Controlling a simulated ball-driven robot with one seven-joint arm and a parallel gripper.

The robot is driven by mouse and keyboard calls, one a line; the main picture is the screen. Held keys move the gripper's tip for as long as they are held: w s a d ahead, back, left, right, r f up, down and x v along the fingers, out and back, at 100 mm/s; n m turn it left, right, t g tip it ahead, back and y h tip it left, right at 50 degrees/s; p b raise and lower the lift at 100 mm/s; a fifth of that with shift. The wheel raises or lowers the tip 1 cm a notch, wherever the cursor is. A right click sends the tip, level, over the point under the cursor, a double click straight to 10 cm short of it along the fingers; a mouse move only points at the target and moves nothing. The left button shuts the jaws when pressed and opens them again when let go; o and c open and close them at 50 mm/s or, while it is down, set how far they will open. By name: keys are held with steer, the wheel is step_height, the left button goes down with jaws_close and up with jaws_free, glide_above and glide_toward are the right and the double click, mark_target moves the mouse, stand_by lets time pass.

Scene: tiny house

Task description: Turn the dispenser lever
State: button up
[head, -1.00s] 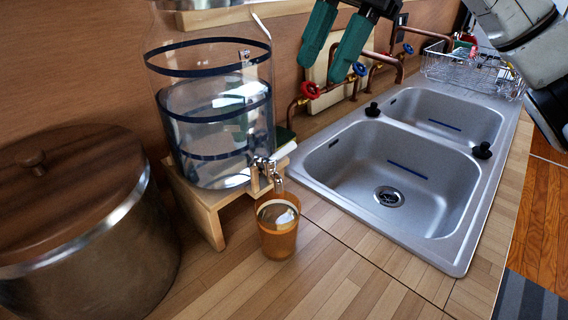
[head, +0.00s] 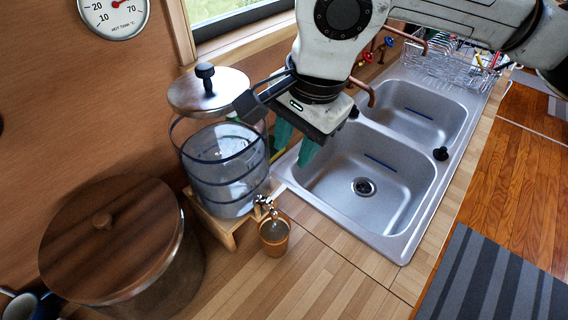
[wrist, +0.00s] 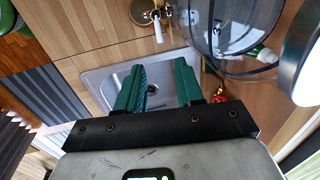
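The glass water dispenser (head: 222,160) with dark blue bands stands on a wooden stand (head: 215,222) left of the sink. Its metal tap with the small lever (head: 264,203) is at the lower right front of the jar, above an amber cup (head: 274,238). In the wrist view the tap's pale lever (wrist: 158,28) shows at the top, beyond the fingertips, with the jar (wrist: 228,30) to its right. My gripper (head: 296,150) has green fingers pointing down, right of the jar and above the sink edge. In the wrist view its fingers (wrist: 160,80) are apart with nothing between them.
The double sink (head: 362,185) fills the counter to the right, with copper pipes and a wire dish rack (head: 450,62) behind. A large wooden-lidded pot (head: 110,240) stands left of the dispenser. The wooden counter in front of the cup is clear.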

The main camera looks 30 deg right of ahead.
mark_target(283, 186)
steer(key=f, duration=0.3)
steer(key=w+f+p, duration=0.1)
steer(key=f, duration=0.3)
steer(key=w+f+p, duration=0.1)
steer(key=f, duration=0.2)
steer(key=shift+a+f, duration=0.2)
steer(key=shift+a, duration=0.15)
jaws_close()
